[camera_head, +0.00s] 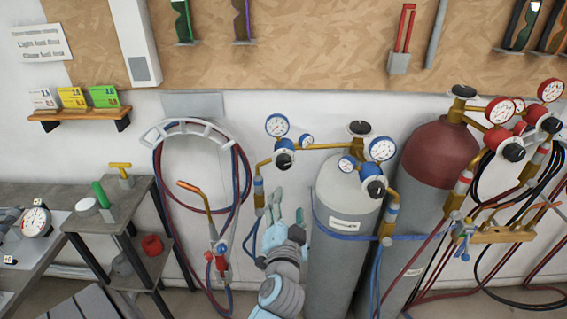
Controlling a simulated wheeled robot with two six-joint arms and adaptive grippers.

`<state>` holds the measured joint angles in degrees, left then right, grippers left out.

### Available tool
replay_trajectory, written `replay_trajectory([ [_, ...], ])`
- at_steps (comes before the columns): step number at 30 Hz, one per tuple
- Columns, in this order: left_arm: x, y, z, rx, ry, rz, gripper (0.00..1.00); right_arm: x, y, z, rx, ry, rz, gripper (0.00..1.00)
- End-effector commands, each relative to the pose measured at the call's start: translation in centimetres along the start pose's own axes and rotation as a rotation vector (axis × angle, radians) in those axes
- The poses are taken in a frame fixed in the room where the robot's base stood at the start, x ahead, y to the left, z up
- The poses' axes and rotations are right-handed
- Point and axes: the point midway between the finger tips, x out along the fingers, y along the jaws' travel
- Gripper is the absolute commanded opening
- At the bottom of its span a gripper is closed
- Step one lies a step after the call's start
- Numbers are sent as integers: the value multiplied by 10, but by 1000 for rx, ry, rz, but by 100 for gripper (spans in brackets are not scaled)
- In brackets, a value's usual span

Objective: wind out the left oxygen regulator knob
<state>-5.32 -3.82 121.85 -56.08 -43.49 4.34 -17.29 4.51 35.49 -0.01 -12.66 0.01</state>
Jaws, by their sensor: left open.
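The left oxygen regulator (277,143) is blue, with two white gauges, on a brass pipe from the white-topped cylinder (345,187). Its dark round knob (284,160) faces me, below the larger gauge. My left gripper (286,205) comes up from the bottom of the picture, its fingers apart and pointing upward. It is empty, below the knob and apart from it in the picture. I cannot judge the depth between them. My right gripper is not in view.
A second blue regulator (374,186) is to the right. A red-topped cylinder (438,150) with red regulators stands further right. A torch (196,188) and hoses hang from a wall hook (187,127) at left. A blue strap and hoses run close to my gripper.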

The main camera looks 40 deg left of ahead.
Motion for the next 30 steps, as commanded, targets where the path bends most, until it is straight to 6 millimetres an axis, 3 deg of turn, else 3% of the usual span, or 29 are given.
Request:
replay_trajectory([
  [2, -1, -22, -13, -17, 18, -55, 55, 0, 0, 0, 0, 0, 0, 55],
  [5, 9, -29, -17, -19, 24, -71, 55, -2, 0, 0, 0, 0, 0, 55],
  [15, 101, -36, -17, -17, 21, -70, 55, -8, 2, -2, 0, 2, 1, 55],
  [18, 121, -36, -16, -19, 19, -68, 55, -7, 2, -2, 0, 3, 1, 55],
  [24, 139, -37, -16, -19, 19, -67, 55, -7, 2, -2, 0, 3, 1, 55],
  [30, 140, -36, -16, -20, 20, -66, 55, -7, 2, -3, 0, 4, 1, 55],
])
